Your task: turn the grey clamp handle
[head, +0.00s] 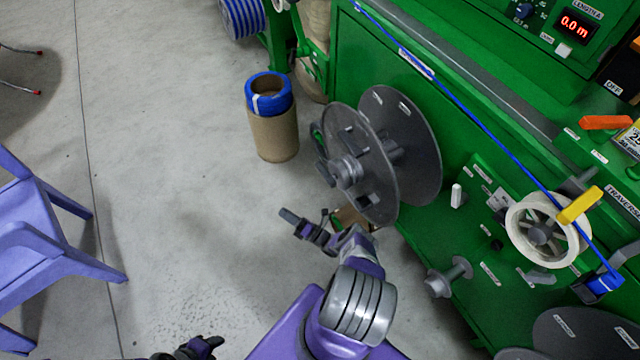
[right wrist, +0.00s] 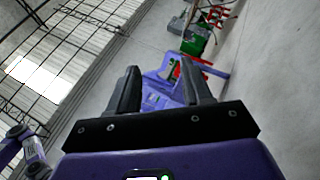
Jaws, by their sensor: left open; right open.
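A small grey lever (head: 538,277) sits low on the green machine's front; it may be the clamp handle, but I cannot tell for sure. A grey reel (head: 425,150) with two discs and a stepped hub (head: 347,172) is mounted on the machine. My right gripper (head: 304,224) is open and empty, left of and below the reel, apart from it. Its two spread fingers show in the right wrist view (right wrist: 160,90), with nothing between them. My left gripper (head: 197,347) is partly in view at the bottom edge, open and far from the machine.
A blue cable (head: 490,137) runs diagonally across the machine (head: 460,50), past a white spool (head: 515,225) with a yellow lever (head: 580,205). An orange handle (head: 605,122) is at right. A cardboard drum (head: 276,135) and purple chair (head: 40,235) stand on open floor.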

